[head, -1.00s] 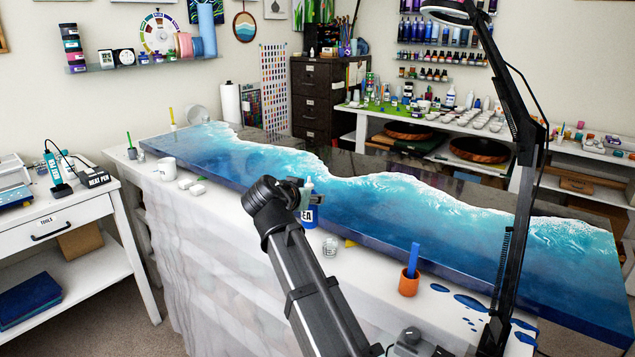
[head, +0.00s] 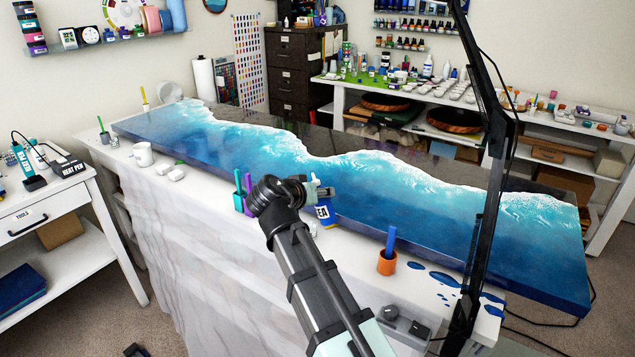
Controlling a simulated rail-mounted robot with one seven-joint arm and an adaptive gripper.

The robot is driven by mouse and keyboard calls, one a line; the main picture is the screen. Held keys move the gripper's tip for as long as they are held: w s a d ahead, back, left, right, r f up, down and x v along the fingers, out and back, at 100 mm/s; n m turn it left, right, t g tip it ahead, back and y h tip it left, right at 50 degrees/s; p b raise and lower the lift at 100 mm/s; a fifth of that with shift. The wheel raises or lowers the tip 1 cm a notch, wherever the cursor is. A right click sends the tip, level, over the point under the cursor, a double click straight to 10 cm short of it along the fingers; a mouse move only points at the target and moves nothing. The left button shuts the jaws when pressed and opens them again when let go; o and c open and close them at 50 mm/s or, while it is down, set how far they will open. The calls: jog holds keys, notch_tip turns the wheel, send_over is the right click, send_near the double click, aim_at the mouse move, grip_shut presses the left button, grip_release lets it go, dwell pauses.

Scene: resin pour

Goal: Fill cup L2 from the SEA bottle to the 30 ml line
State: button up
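The SEA bottle (head: 325,214) has a blue label with white letters and a pale top. It leans slightly, its top to the left, at the near edge of the blue and white wave slab. My gripper (head: 319,191) is at its upper part and shut on it, though the fingers are small and partly hidden. A small clear cup (head: 313,230) stands on the white covering just left of and nearer than the bottle. My arm partly hides it. Its label, fill line and contents cannot be read, so I cannot tell whether it is L2.
The wave slab (head: 420,200) fills the table's far side. An orange cup (head: 387,264) with a blue stick stands to the right. Purple and green sticks (head: 243,190) stand left of my gripper. A black lamp arm (head: 490,190) rises at the right. A white mug (head: 143,154) stands far left.

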aim_at(319, 214)
jog(key=n+h+p, duration=0.1)
jog(key=p, duration=0.1)
jog(key=n+g+p, duration=0.1)
jog(key=p, duration=0.1)
jog(key=shift+s+d+f+h, duration=0.15)
jog(key=shift+d+h, duration=0.2)
jog(key=shift+h, duration=0.05)
jog(key=f+n+h+p, duration=0.1)
jog(key=p, duration=0.1)
jog(key=d+n+h+p, duration=0.1)
jog(key=p, duration=0.1)
jog(key=shift+s+f+n+g, duration=0.3)
jog(key=shift+f, duration=0.1)
jog(key=f+n+h, duration=0.2)
jog(key=f+n, duration=0.1)
jog(key=f+n+h+p, duration=0.1)
jog(key=f, duration=0.1)
jog(key=shift+s+d+n, duration=0.2)
jog(key=shift+d+n, duration=0.1)
jog(key=shift+d, duration=0.1)
jog(key=shift+r+n+h+p, duration=0.4)
jog(key=shift+r+n+p, duration=0.1)
jog(key=shift+r+p, duration=0.25)
jog(key=n+h+p, duration=0.1)
jog(key=r+n+p, duration=0.1)
jog(key=n, duration=0.1)
jog(key=shift+w+a+h, duration=0.1)
jog(key=shift+a+h, duration=0.1)
jog(key=shift+h, duration=0.2)
jog(key=shift+f, duration=0.1)
